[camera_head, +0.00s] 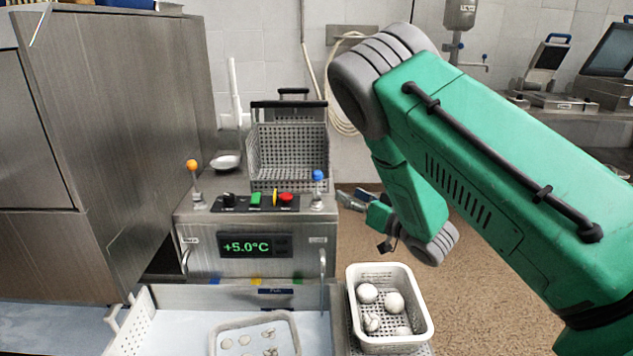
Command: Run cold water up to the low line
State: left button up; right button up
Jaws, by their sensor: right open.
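A steel control unit (250,212) has a blue-knobbed lever (318,176) at its right and an orange-knobbed lever (192,166) at its left. Its green display (247,246) reads +5.0°C. A spout (322,264) hangs below the blue side. Below is a basin (165,318), with blue, yellow and green marks along its back edge. I cannot make out a low line or a water level. My right gripper (352,201) is open, to the right of the blue knob and apart from it, partly hidden by my wrist. My left gripper is not in view.
A white perforated basket (423,318) with several round white pieces stands right of the basin. A tray (217,338) with pale pieces is in the basin. A wire-mesh basket (288,150) stands behind the controls. A steel cabinet (120,130) blocks the left; floor (480,290) is open at right.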

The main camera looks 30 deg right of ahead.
aim_at(321, 179)
jog(key=w, duration=0.4)
jog(key=w+a+b, duration=0.1)
jog(key=w, duration=0.8)
jog(key=shift+a, duration=0.2)
grip_shut()
